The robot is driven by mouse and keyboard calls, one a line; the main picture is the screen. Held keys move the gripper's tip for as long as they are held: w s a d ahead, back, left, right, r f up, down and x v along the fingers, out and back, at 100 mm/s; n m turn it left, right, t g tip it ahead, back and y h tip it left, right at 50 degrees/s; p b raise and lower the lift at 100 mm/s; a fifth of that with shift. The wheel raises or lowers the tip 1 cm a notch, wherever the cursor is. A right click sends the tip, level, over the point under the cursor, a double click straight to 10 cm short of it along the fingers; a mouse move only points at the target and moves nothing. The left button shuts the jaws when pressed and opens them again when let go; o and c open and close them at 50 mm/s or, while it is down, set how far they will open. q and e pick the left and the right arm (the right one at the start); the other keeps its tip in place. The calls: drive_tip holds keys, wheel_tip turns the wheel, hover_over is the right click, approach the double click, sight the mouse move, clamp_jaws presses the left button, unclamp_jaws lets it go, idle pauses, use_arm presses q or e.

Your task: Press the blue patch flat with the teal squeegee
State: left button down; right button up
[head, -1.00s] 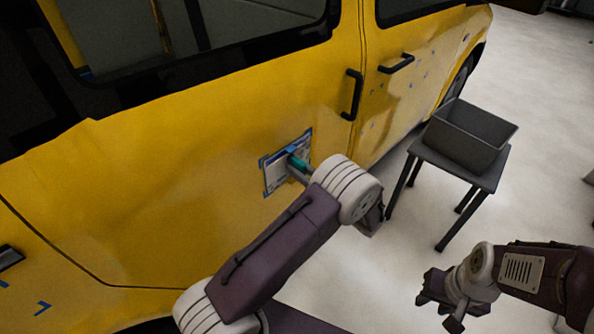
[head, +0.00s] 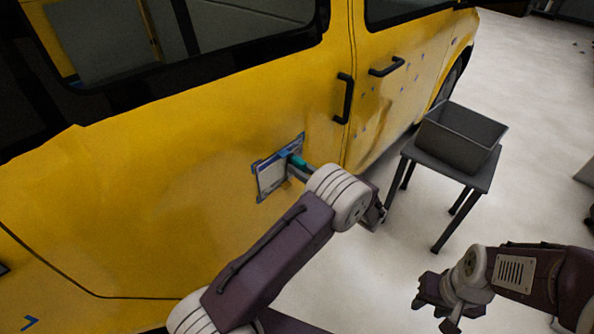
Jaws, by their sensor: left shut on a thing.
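The blue patch (head: 270,177), pale in its middle with blue edges, lies on the yellow van door. The teal squeegee (head: 297,161) is at the patch's upper right part and looks to be against it, though exact contact is too small to tell. My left gripper (head: 302,171) is shut on the squeegee; its fingers are partly hidden by my wrist. My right gripper (head: 437,306) is at the lower right, over the floor, away from the van and empty; its finger gap is unclear.
The yellow van (head: 150,190) fills the left, with black door handles (head: 344,98) right of the patch. A grey bin (head: 460,138) stands on a small dark table (head: 452,168) at the right.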

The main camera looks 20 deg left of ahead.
sight(302, 154)
use_arm(q)
drive_tip(key=shift+w+d, duration=0.25)
drive_tip(key=shift+w, duration=0.35)
drive_tip(key=shift+w, duration=0.1)
drive_tip(key=shift+w+d+f+b, duration=0.1)
drive_tip(key=shift+w+d+b, duration=0.15)
drive_tip(key=shift+w+b, duration=0.3)
drive_tip(key=shift+w+d, duration=0.15)
drive_tip(key=shift+w, duration=0.25)
drive_tip(key=shift+w+d+b, duration=0.2)
drive_tip(key=shift+w+b, duration=0.25)
drive_tip(key=shift+w, duration=0.05)
drive_tip(key=shift+w+d, duration=0.15)
drive_tip(key=shift+w, duration=0.15)
